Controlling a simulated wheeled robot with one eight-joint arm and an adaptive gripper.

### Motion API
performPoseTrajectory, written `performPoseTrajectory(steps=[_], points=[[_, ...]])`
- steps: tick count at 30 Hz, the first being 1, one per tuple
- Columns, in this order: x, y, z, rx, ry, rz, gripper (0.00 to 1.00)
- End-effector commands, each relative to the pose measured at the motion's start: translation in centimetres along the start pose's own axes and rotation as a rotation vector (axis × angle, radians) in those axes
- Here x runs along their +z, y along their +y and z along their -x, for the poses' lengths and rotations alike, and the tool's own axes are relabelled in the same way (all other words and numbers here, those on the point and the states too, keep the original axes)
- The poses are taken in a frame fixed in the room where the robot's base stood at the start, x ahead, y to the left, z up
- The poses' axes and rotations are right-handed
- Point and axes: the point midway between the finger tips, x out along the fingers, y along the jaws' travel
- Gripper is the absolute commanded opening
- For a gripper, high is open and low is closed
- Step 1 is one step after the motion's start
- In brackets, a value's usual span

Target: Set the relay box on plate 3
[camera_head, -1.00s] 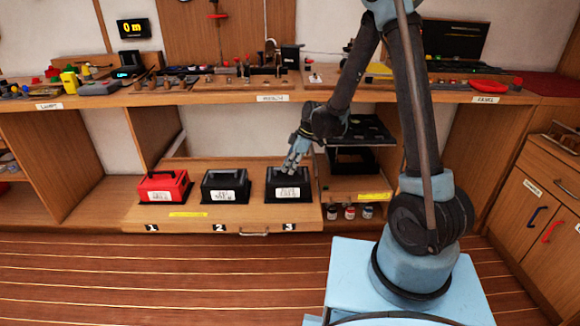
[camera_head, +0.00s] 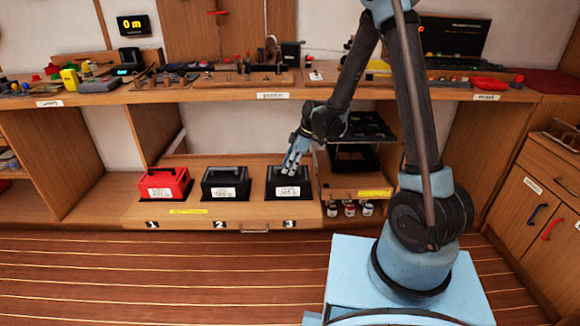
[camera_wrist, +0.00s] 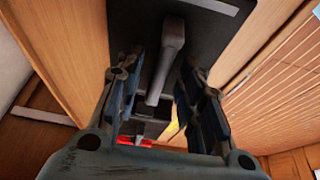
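Three boxes stand in a row on a wooden drawer: a red box (camera_head: 164,183) behind number 1, a black box (camera_head: 225,183) behind number 2 and another black box (camera_head: 289,182) behind number 3. Each has a top handle and a white label; the label text is too blurred to read, so I cannot tell which is the relay box. My gripper (camera_head: 291,167) points down at the top of the box at 3. In the wrist view my gripper (camera_wrist: 162,98) is open, its fingers on either side of the grey handle (camera_wrist: 166,60), with gaps visible. The plates are largely hidden beneath the boxes.
The cluttered counter (camera_head: 215,97) runs above and behind the drawer (camera_head: 180,222). A dark rack (camera_head: 352,158) and small jars (camera_head: 350,209) stand right of box 3. A yellow strip (camera_head: 188,212) lies on the drawer front. The floor (camera_head: 150,280) in front is clear.

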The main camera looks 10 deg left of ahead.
Motion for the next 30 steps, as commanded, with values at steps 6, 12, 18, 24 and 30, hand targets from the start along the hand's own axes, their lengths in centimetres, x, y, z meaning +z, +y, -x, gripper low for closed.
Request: performPoseTrajectory(steps=[6, 12, 18, 24, 30], points=[[0.0, 0.0, 0.0, 0.000, 0.000, 0.000, 0.35], [0.0, 0.0, 0.9, 0.000, 0.000, -0.001, 0.35], [0.1, 0.0, 3.3, 0.000, 0.000, -0.001, 0.35], [0.1, 0.0, 6.2, 0.000, 0.000, -0.002, 0.35], [0.1, 0.1, 9.1, 0.000, 0.000, -0.002, 0.35]])
